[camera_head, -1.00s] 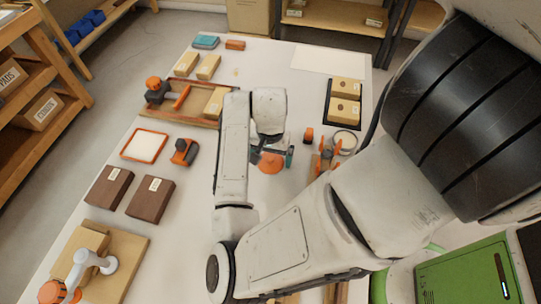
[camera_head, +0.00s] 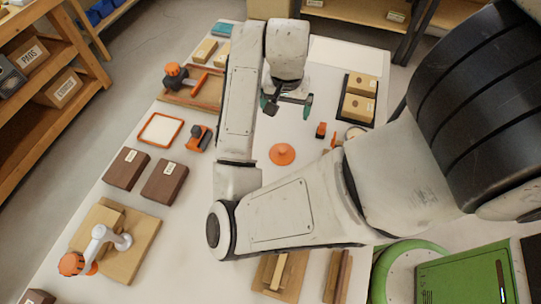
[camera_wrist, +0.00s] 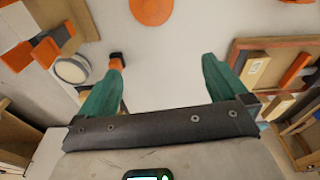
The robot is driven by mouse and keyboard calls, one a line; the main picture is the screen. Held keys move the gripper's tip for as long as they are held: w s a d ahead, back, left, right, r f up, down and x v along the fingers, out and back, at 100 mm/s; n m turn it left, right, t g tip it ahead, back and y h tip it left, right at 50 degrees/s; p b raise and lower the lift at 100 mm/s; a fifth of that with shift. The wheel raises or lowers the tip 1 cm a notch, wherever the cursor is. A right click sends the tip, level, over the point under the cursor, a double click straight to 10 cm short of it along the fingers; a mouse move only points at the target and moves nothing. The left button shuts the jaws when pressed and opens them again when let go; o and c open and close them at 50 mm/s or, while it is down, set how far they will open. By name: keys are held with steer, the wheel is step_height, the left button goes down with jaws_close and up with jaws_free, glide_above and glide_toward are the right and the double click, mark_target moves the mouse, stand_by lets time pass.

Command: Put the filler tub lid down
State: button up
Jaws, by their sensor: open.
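The filler tub lid, an orange disc with a small raised knob (camera_head: 282,154), lies on the white bench top. Its edge also shows at the top of the wrist view (camera_wrist: 152,10). My gripper (camera_head: 287,106) is beyond the lid in the head view, apart from it. Its two green fingers (camera_wrist: 162,61) are spread wide with nothing between them. A round tub with a pale inside (camera_wrist: 72,68) stands left of the fingers in the wrist view; in the head view it is partly hidden by my arm (camera_head: 355,132).
A black tray (camera_head: 347,105) with two boxes is at the right. A wooden tray (camera_head: 190,100), a white pad with an orange frame (camera_head: 160,129) and two brown boxes (camera_head: 126,168) line the left. The bench between the lid and the gripper is clear.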

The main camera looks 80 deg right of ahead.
steer(key=w+d+r+n+t+h, duration=0.1)
steer(key=w+d+r+n+h, duration=0.1)
steer(key=w+n+h, duration=0.35)
steer(key=s+a+f+n+y, duration=0.1)
steer(key=a+f+n+y, duration=0.1)
steer(key=a+f+n, duration=0.2)
steer(key=s+a+f+n+y, duration=0.2)
steer(key=a+f, duration=0.3)
steer(key=a, duration=0.6)
steer(key=s+a+f+n+y, duration=0.2)
steer(key=a+f+n+y, duration=0.1)
steer(key=a+f+n, duration=0.2)
steer(key=shift+s+a+f+n, duration=0.1)
steer(key=shift+a+f+n, duration=0.1)
steer(key=shift+a, duration=0.5)
steer(key=shift+s+a+f+n, duration=0.1)
steer(key=shift+a+f+n, duration=0.05)
steer(key=shift+a, duration=0.5)
step_height(320, 180, up, 10)
steer(key=p, duration=0.9)
steer(key=shift+d+f, duration=0.25)
